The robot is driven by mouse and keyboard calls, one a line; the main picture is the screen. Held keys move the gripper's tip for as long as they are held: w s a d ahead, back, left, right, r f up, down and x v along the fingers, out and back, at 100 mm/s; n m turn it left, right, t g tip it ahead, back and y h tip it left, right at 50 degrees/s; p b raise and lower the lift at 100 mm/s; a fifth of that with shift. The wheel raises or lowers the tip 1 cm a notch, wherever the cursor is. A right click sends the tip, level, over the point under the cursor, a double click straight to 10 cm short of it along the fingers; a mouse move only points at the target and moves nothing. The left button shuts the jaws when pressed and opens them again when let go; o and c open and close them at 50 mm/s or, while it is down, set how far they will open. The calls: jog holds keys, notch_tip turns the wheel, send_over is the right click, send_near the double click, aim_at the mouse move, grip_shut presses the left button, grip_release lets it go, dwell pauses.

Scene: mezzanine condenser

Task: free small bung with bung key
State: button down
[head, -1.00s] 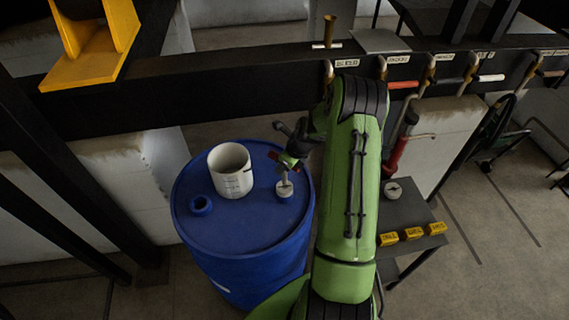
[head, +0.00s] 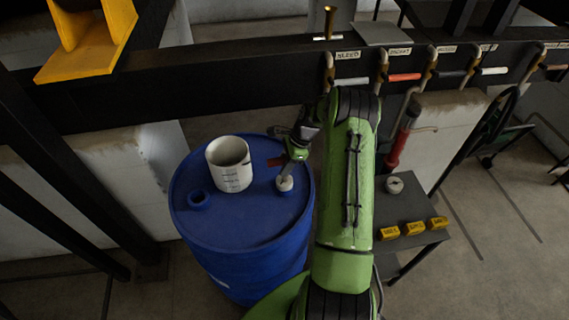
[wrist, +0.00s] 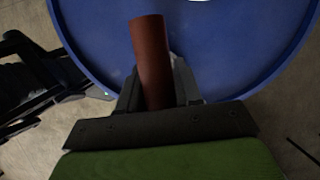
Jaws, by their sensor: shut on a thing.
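A blue drum (head: 245,228) stands left of my arm, upright. The small bung (head: 285,184) is a pale round cap on the right part of its lid. My gripper (head: 292,158) is above that cap, shut on the red handle of the bung key (head: 274,162). In the wrist view the red handle (wrist: 151,60) stands between the two fingers, with the blue lid (wrist: 95,35) behind it. The lower end of the key meets or hangs just over the cap; contact is hard to tell. The gripper partly hides the key.
A dark beam (head: 200,83) with hanging tools runs behind. A small table (head: 410,209) with yellow blocks (head: 414,230) stands right of my arm.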

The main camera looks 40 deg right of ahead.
aim_at(282, 160)
jog(key=n+g, duration=0.1)
jog(key=n, duration=0.2)
jog(key=n+g+b, duration=0.1)
jog(key=n, duration=0.2)
jog(key=shift+w+a+f+n+g, duration=0.1)
jog(key=shift+n+g, duration=0.2)
jog(key=shift+n, duration=0.1)
jog(key=shift+r+p, duration=2)
jog(key=shift+r, duration=0.7)
